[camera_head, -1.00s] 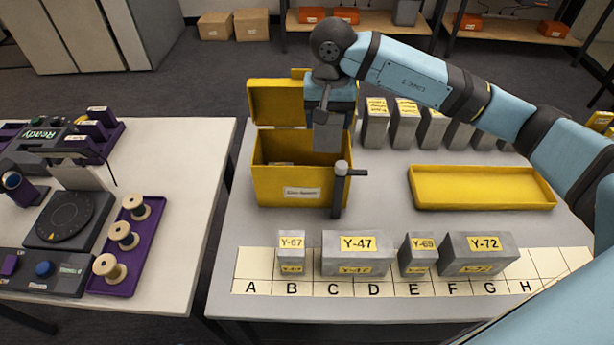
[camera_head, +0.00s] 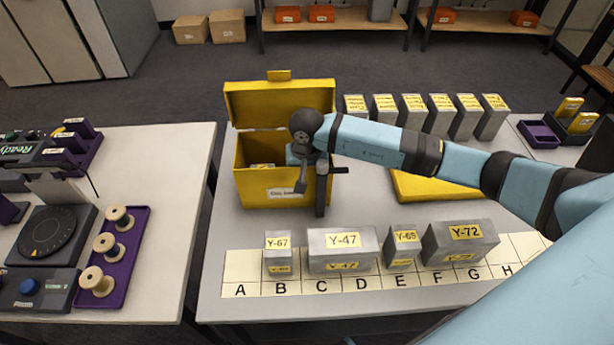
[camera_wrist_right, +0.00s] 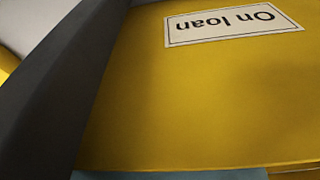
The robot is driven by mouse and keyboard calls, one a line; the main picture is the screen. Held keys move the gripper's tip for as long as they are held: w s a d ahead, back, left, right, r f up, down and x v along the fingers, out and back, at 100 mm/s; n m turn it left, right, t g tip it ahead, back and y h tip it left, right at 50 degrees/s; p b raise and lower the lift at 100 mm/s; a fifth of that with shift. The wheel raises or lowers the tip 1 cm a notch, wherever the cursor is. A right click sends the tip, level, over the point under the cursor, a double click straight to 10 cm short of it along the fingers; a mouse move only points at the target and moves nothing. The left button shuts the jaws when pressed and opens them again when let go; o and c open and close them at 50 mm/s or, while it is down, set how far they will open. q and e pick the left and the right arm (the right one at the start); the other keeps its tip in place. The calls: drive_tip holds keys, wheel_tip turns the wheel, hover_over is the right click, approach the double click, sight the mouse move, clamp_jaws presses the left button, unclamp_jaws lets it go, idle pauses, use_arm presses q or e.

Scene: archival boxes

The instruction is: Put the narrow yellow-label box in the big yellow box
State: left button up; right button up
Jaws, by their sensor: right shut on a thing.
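The big yellow box (camera_head: 255,185) stands on the table with its lid open, and a pale patch shows inside it. Its "On loan" label also shows upside down on a yellow wall in the right wrist view (camera_wrist_right: 190,95). My right gripper (camera_head: 300,186) is low at the box's right front, beside a dark post with a side handle (camera_head: 322,190). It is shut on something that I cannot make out. The narrow yellow-label boxes Y-67 (camera_head: 278,257) and Y-65 (camera_head: 404,252) stand on the lettered strip. My left gripper is not in view.
Wider grey boxes Y-47 (camera_head: 343,262) and Y-72 (camera_head: 461,248) stand on the strip too. Several grey boxes with yellow labels (camera_head: 413,118) line the back. A yellow tray (camera_head: 430,188) lies partly behind my right arm. Another table with spools (camera_head: 110,246) is at left.

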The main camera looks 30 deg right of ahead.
drive_tip(key=shift+f, duration=0.4)
drive_tip(key=shift+f, duration=0.2)
drive_tip(key=o, duration=0.8)
drive_tip(key=shift+r, duration=0.1)
drive_tip(key=shift+c, duration=0.2)
